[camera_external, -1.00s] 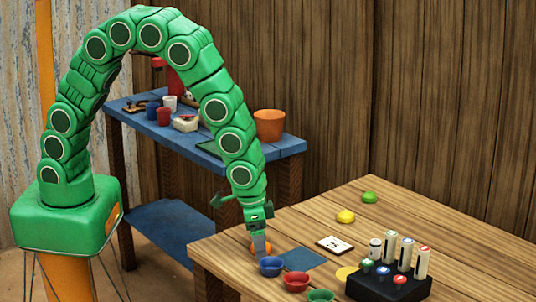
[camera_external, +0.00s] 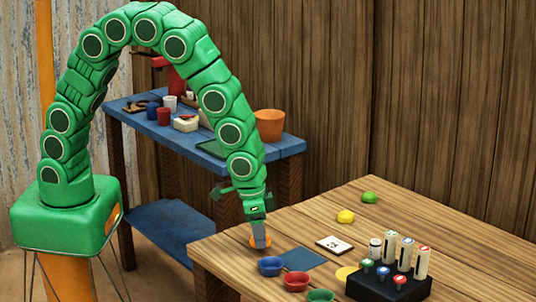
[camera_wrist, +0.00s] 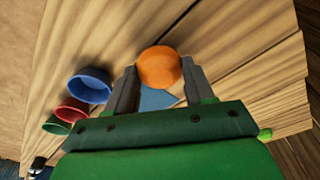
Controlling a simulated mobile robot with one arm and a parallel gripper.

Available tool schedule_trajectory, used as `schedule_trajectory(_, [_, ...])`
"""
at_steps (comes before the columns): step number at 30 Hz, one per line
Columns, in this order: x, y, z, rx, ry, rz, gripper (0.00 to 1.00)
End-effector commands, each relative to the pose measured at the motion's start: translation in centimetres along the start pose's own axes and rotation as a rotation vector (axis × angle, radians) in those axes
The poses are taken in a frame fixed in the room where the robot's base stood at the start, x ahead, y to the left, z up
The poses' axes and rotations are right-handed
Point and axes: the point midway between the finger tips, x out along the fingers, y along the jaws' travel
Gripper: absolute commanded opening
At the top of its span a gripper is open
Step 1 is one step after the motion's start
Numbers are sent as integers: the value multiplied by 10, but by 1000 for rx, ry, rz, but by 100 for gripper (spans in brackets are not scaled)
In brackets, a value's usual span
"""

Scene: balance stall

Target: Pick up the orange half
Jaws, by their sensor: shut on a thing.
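The orange half (camera_wrist: 159,67) is between the two fingers of my gripper (camera_wrist: 158,82) in the wrist view. The fingers are shut on its sides. In the external view my gripper (camera_external: 260,240) points down near the left corner of the wooden table, and the orange half (camera_external: 253,243) shows only in part around the fingertips. I cannot tell whether its underside touches the table.
A blue bowl (camera_external: 270,266), a red bowl (camera_external: 296,281) and a green bowl (camera_external: 320,296) stand in a row close by. A blue mat (camera_external: 304,258) lies beside them. A black rack (camera_external: 388,286) with several bottles is at right. A yellow fruit (camera_external: 345,216) and a green fruit (camera_external: 369,197) lie farther back.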

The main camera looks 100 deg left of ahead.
Motion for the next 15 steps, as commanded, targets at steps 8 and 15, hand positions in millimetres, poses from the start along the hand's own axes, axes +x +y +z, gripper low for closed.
schedule_trajectory(8, [-37, -7, 15, 0, 2, 0, 24])
schedule_trajectory(15, [-67, -13, 32, 0, 2, 1, 24])
